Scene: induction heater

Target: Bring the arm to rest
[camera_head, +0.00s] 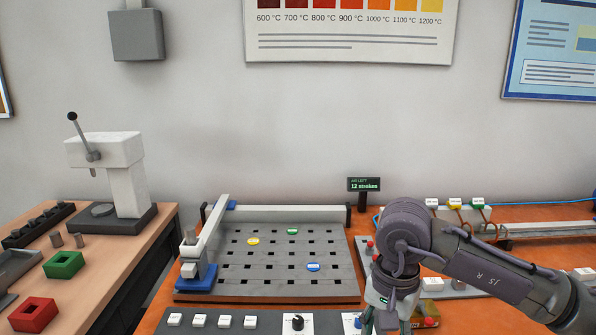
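A pale grey arm (207,232) with a blue base (197,277) lies along the left side of a perforated grey plate (285,281). It runs from the front left corner to the back left, where a blue piece (231,204) shows. A yellow disc (253,241), a green disc (292,231) and a blue disc (313,267) sit on the plate. My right gripper (385,321) points down at the bottom edge, right of the plate's front corner and apart from the pale arm. Its fingertips are cut off by the frame. My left gripper is out of view.
A small display (364,184) behind the plate reads 12 strokes. A control strip (262,322) with buttons and a black knob (297,322) runs along the front. At left, a side table holds a press (122,175), a green block (64,265) and a red block (32,314).

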